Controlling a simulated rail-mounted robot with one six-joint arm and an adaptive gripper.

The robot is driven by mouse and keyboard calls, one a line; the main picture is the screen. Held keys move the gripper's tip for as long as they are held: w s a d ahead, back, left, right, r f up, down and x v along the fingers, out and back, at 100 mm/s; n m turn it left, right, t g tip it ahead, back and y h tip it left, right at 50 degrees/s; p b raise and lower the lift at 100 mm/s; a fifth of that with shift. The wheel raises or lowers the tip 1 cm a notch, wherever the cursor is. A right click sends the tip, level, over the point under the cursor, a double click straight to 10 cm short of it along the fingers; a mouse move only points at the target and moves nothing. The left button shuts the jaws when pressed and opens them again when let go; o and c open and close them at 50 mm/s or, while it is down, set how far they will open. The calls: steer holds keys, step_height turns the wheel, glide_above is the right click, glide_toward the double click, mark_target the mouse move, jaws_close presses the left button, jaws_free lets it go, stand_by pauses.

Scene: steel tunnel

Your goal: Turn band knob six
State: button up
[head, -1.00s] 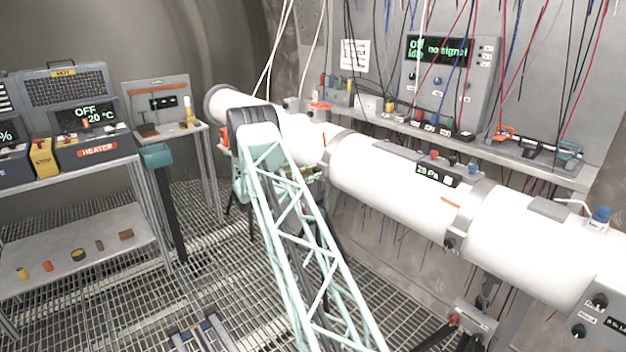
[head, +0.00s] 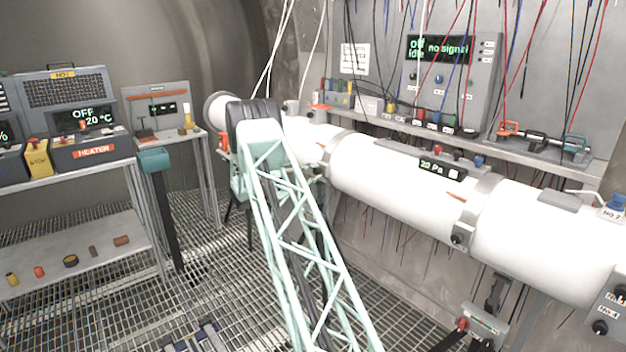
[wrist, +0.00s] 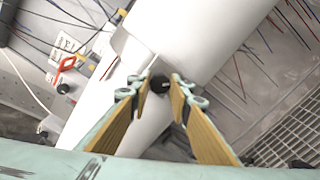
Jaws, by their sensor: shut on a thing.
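In the wrist view, a small black knob (wrist: 160,83) sits on the white tube (wrist: 180,40). My gripper (wrist: 160,86) has its two pale green fingers with tan pads on either side of the knob, shut on it at the fingertips. Any number on this knob is not readable. In the head view, my gripper is hidden behind my own arm, beside the far part of the tube (head: 395,195). Another black knob (head: 457,239) shows under a grey band (head: 472,208) of the tube.
A shelf with a display panel (head: 440,85) and hanging cables runs behind the tube. A heater (head: 95,152) stands on a rack at left, with small parts on its lower shelf (head: 70,250). The grating floor in between is mostly open.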

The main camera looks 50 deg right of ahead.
steer(key=m+b, duration=0.2)
steer(key=m, duration=0.1)
steer(key=shift+f, duration=0.1)
steer(key=shift+m, duration=2.3)
steer(key=o, duration=0.8)
steer(key=shift+o, duration=0.2)
steer(key=shift+a, duration=0.1)
steer(key=v, duration=1.2)
